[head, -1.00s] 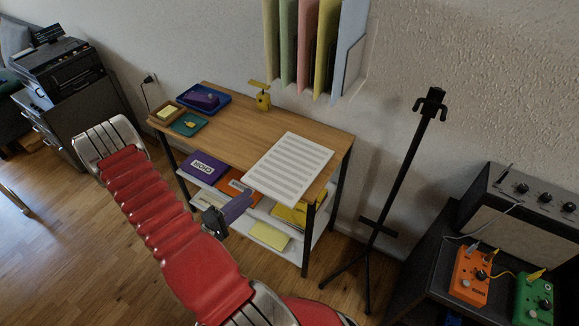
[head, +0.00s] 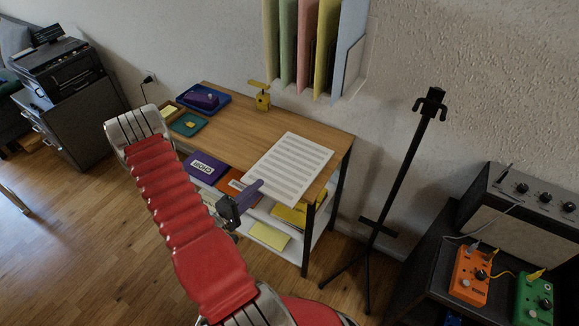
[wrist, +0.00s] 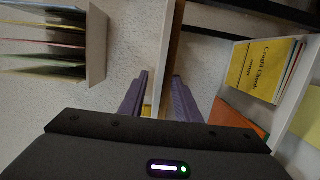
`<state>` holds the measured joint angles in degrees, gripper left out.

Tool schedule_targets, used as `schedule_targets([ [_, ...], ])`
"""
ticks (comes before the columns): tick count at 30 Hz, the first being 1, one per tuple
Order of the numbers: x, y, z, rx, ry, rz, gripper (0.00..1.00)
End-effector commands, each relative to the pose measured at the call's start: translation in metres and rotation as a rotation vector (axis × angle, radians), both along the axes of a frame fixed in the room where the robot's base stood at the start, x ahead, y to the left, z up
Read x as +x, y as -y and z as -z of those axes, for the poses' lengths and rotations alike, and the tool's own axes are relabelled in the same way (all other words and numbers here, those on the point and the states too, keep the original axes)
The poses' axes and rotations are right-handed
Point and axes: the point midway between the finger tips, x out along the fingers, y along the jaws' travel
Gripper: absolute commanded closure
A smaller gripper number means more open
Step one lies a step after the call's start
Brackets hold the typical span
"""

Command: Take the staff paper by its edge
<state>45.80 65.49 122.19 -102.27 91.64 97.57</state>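The staff paper (head: 288,168) is a white sheet with grey staves. It lies on the wooden desk top (head: 230,137), with its near edge reaching past the desk's front edge. My gripper (head: 258,186) is at the paper's near left corner, its purple fingers pointing at the edge. In the wrist view my gripper (wrist: 160,85) is open, one finger each side of the pale strip of the paper (wrist: 155,45), seen nearly edge-on. The brown desk edge (wrist: 174,45) shows beside it. I cannot tell whether either finger touches the paper.
Coloured folders (head: 303,45) hang on the wall above. A black stand (head: 400,180) is right of the desk. A yellow object (head: 262,98) stands at the desk's back.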

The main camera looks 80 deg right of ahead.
Motion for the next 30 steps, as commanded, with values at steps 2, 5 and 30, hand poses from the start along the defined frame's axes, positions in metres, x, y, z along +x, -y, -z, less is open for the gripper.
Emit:
schedule_targets([
  [2, -0.006, 0.008, 0.0, 0.0, 0.0, 0.003, 0.7],
  [5, -0.01, 0.014, 0.0, 0.001, -0.001, 0.001, 0.7],
  [30, -0.012, 0.018, 0.0, 0.001, -0.001, -0.001, 0.85],
])
